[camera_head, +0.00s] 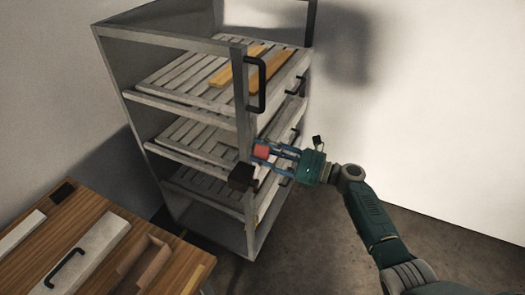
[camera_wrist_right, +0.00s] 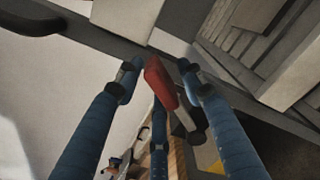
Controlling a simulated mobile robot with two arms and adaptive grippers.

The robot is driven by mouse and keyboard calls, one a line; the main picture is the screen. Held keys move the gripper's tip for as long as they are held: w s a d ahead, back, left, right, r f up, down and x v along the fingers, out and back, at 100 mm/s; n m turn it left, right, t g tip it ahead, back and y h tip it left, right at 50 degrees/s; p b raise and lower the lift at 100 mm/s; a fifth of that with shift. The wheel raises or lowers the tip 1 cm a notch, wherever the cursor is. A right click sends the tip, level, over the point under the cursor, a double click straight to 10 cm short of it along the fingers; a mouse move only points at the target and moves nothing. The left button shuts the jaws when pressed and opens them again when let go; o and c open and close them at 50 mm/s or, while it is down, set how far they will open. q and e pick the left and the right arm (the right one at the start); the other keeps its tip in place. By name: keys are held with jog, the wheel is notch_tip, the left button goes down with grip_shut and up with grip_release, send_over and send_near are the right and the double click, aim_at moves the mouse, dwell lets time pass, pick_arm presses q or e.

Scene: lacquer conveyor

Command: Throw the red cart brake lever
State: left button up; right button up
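The red brake lever (camera_head: 262,151) sits at the front corner post of the grey cart (camera_head: 247,115), just above a dark block (camera_head: 243,177). My right gripper (camera_head: 268,155) reaches it from the right in the head view. In the right wrist view, the red lever (camera_wrist_right: 162,84) stands between the blue fingers of the right gripper (camera_wrist_right: 157,78). The fingers are spread to either side of it, with narrow gaps seeming to show. Whether any finger touches it is hard to tell. My left gripper is not in view.
The cart has several slatted shelves, with yellowish boards (camera_head: 270,73) on the top one and a black handle (camera_head: 262,84) on the post. A wooden table (camera_head: 190,262) with pale panels stands at the lower left. Bare floor (camera_head: 330,240) lies right of the cart.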

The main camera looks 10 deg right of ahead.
jog(key=v, duration=1.2)
jog(key=shift+f, duration=0.15)
